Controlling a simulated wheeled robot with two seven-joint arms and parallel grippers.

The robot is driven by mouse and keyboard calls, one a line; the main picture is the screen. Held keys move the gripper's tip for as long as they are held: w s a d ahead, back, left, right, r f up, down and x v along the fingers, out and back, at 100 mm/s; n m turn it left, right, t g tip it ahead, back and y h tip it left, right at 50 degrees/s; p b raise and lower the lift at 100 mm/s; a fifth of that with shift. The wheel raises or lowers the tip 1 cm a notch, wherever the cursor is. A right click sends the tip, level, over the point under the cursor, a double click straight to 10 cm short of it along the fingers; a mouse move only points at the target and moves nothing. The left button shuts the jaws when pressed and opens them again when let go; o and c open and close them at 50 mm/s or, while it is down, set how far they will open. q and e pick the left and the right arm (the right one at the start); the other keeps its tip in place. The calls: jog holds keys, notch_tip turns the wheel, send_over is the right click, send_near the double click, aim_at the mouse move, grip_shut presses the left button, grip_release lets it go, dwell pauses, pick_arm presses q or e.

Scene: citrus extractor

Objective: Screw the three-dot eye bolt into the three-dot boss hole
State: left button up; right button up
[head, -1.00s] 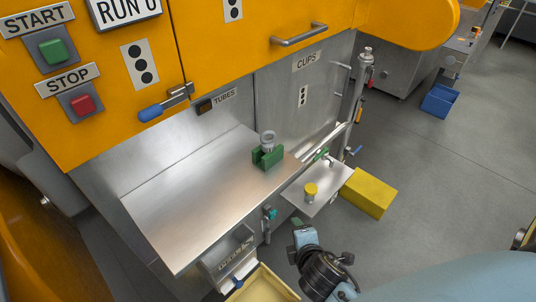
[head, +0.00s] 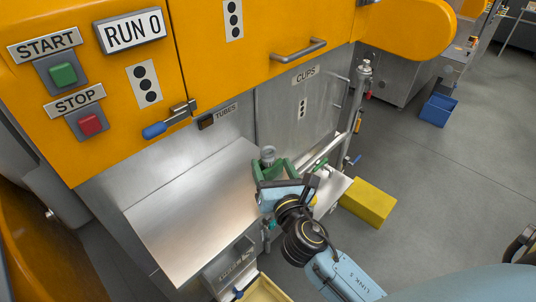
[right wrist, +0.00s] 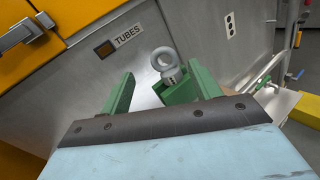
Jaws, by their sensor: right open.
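The eye bolt (right wrist: 167,67) is grey, with a ring on top and dark dots on its collar; I cannot count them surely. It stands upright in a green holder block (right wrist: 178,93) on the steel shelf. In the head view the bolt (head: 268,155) shows just beyond my right gripper (head: 278,173), which hides most of the block. In the right wrist view my right gripper's green fingers (right wrist: 161,76) are open, one on each side of the bolt, apart from it. I cannot make out the three-dot boss hole. My left gripper is not in view.
Dot plates sit on the orange door (head: 143,84), higher up (head: 233,20), and on the CUPS panel (head: 302,108). A latch with a blue handle (head: 154,131) juts out. The steel shelf (head: 190,215) is bare to the left. A yellow box (head: 368,203) is at right.

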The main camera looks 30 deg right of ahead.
aim_at(269, 153)
jog(key=shift+w+d+f, duration=0.1)
jog(key=shift+w+d, duration=0.2)
jog(key=shift+w, duration=0.7)
jog(key=shift+w+d+r, duration=0.1)
jog(key=shift+w+d, duration=0.15)
jog(key=shift+w, duration=0.75)
jog(key=shift+w+d+f, duration=0.1)
jog(key=shift+w+d, duration=0.2)
jog(key=shift+w, duration=0.7)
jog(key=shift+c, duration=0.3)
jog(key=c, duration=1.1)
